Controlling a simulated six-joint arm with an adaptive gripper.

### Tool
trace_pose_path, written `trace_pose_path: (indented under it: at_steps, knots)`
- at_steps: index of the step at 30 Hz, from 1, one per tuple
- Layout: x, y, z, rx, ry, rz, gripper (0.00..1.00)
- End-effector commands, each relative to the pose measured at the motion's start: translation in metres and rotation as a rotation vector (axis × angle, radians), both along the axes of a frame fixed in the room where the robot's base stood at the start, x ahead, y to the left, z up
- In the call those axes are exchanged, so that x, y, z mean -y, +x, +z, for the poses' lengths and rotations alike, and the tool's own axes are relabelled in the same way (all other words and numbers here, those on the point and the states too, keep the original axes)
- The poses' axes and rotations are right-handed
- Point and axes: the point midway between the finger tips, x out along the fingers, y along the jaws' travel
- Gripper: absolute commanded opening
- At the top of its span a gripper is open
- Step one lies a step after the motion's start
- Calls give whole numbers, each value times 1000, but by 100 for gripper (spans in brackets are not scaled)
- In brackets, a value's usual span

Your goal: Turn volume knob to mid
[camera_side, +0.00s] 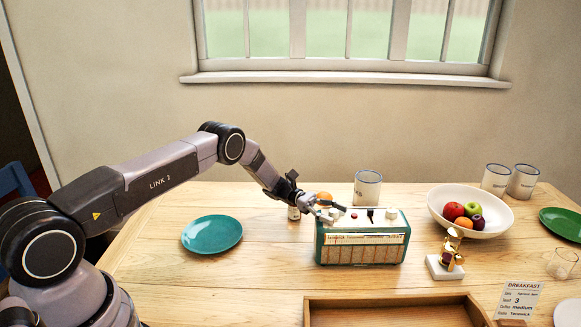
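A green radio (361,251) with a cream front panel stands on the table. Its top carries a small red button (354,215), a black upright part (371,214) and a white knob-like piece (391,213) near the right end. Which control is the volume knob, and its setting, I cannot read. My gripper (332,213) is at the left end of the radio's top, pointing right and slightly down. Its fingers cover that corner, so any control there is hidden. Whether they are open, shut or touching something is too small to tell.
An orange (323,198) and a small jar (294,213) sit behind my gripper. A mug (367,188) stands behind the radio. A fruit bowl (485,229) and a brass object (450,251) are to the right. A wooden tray (395,300) lies in front; a teal plate (212,234) lies left.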

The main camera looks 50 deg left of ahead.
Motion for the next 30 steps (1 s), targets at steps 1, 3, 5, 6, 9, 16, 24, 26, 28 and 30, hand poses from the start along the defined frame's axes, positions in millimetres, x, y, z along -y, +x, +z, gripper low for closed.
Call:
trace_pose_path:
  at_steps: [1, 3, 5, 6, 9, 16, 24, 26, 28, 30]
  knots:
    - [0, 0, 0, 0, 0, 0, 54]
    - [0, 0, 0, 0, 0, 1, 54]
    - [-1, 0, 0, 0, 0, 1, 54]
    - [-1, 0, 0, 0, 0, 1, 54]
    - [-9, 0, 0, 1, 0, 4, 54]
    - [-55, -5, 0, 2, 1, 5, 54]
    - [-105, -11, -1, 1, 0, 3, 54]
    - [-111, -12, 0, 1, 0, 1, 54]
    - [-116, -12, 0, 1, 0, 1, 54]
    - [-119, -13, 0, 1, 1, 1, 54]
